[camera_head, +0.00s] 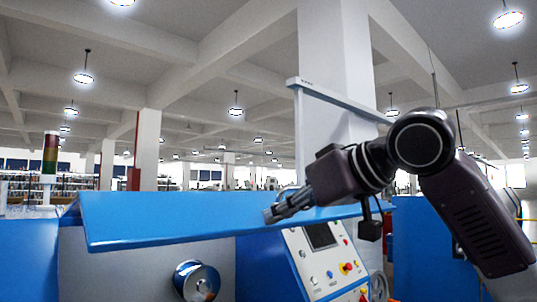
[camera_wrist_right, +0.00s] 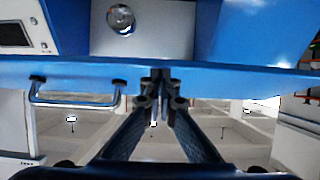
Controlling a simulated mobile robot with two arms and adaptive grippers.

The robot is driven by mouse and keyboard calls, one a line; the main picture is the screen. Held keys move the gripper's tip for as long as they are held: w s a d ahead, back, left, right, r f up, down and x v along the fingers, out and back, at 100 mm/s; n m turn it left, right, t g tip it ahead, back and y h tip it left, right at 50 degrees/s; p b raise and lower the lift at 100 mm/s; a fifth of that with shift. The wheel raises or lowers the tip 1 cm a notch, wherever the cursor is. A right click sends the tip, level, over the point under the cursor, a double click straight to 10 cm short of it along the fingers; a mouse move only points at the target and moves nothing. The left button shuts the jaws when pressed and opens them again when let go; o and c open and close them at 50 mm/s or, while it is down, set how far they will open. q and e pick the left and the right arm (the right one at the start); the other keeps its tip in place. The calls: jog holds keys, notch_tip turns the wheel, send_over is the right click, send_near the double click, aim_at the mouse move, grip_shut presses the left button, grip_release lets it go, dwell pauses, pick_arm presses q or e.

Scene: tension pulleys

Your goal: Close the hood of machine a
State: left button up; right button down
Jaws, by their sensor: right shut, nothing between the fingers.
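The machine's blue hood (camera_head: 165,215) spans the left and middle of the head view. It stands raised, as a broad panel above the pale machine front. In the right wrist view the hood (camera_wrist_right: 230,78) is a blue band across the picture. A metal bar handle (camera_wrist_right: 75,102) shows by its edge, left of the fingers. My right gripper (camera_head: 272,213) is shut and empty at the hood's right part. In the wrist view its fingertips (camera_wrist_right: 160,80) overlap the blue band; I cannot tell whether they touch it. My left gripper is not in view.
A control panel (camera_head: 310,264) with a screen and buttons is below my right gripper. A round metal pulley (camera_head: 197,281) sits on the machine front under the hood. A signal tower (camera_head: 49,158) stands at left. A white column (camera_head: 335,60) rises behind.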

notch_tip(320, 180, down, 11)
jog(key=b, duration=0.7)
jog(key=shift+w+r, duration=0.15)
jog(key=shift+r, duration=0.05)
